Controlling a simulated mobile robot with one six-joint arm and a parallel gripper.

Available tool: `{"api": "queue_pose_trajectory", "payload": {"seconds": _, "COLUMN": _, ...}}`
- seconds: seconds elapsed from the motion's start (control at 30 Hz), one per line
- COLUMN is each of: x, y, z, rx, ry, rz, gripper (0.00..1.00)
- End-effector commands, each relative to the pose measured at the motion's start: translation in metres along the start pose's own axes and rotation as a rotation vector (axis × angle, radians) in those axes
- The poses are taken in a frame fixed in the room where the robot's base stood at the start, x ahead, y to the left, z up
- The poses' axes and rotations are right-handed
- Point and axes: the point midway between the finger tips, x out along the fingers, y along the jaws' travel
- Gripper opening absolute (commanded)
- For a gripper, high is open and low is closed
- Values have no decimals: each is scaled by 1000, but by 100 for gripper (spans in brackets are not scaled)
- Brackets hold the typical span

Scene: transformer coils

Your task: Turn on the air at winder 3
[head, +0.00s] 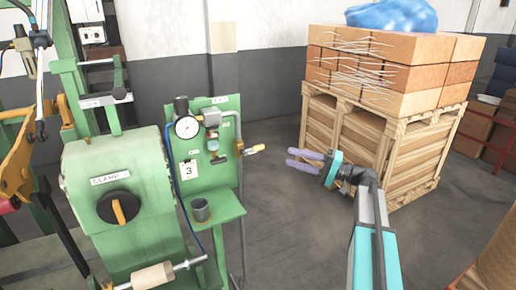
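A green panel (221,110) carries a card (188,170) with the number 3. On it are a round pressure gauge (187,127) and a small regulator or filter unit (212,117). A grey pipe (239,126) runs down its right side. A valve handle with a pale yellow grip (254,149) sticks out to the right of the pipe, roughly level and crosswise to it. My gripper (289,157) is to the right of the handle, apart from it. Its two purple fingers point left, with a gap between them and nothing held.
A green winder (118,165) with a black and orange CLAMP knob (119,208) stands at left. A grey cup (201,210) sits on a small green shelf (229,207). A wooden crate (410,165) bearing boxes stands behind my gripper. The grey floor between is clear.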

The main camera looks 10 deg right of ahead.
Motion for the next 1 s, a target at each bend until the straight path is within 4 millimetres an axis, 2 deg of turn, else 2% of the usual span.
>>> {"api": "queue_pose_trajectory", "payload": {"seconds": 0.27, "x": 2, "y": 1, "z": 1, "rx": 1, "ry": -1, "rz": 2, "gripper": 34}}
{"api": "queue_pose_trajectory", "payload": {"seconds": 0.47, "x": 11, "y": 1, "z": 1, "rx": 2, "ry": -3, "rz": 2, "gripper": 34}}
{"api": "queue_pose_trajectory", "payload": {"seconds": 0.67, "x": 33, "y": 0, "z": 1, "rx": 2, "ry": -3, "rz": 3, "gripper": 34}}
{"api": "queue_pose_trajectory", "payload": {"seconds": 1.0, "x": 82, "y": 0, "z": 1, "rx": 3, "ry": -4, "rz": 3, "gripper": 34}}
